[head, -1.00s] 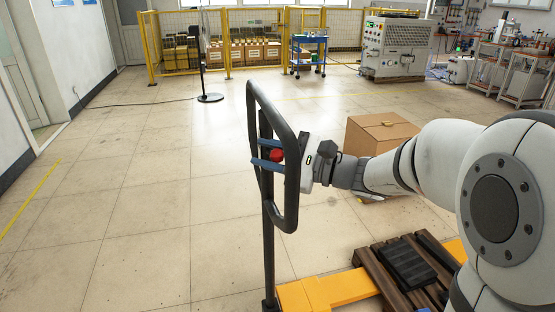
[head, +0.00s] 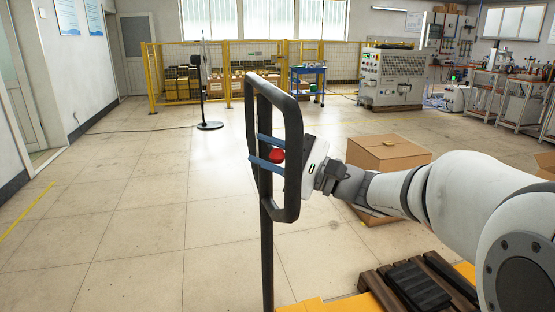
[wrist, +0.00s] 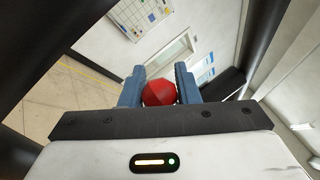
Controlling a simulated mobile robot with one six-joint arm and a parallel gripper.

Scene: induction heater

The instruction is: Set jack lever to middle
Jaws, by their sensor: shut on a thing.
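The pallet jack's black loop handle (head: 292,190) stands upright near the middle of the head view, on a dark pole. A red lever knob (head: 277,155) sits inside the loop. My gripper (head: 255,149) reaches in from the right, its two blue fingers passing through the loop, one above and one below the knob. In the wrist view the red knob (wrist: 159,93) lies between the blue fingers (wrist: 159,70), and they are shut on it. The lever's stem is hidden, so its exact setting cannot be told.
A brown cardboard box (head: 388,152) stands on the floor behind my arm. A dark wooden pallet (head: 440,290) lies at the lower right over the jack's yellow forks (head: 345,304). A yellow mesh fence (head: 240,60) crosses the back. The floor at left is clear.

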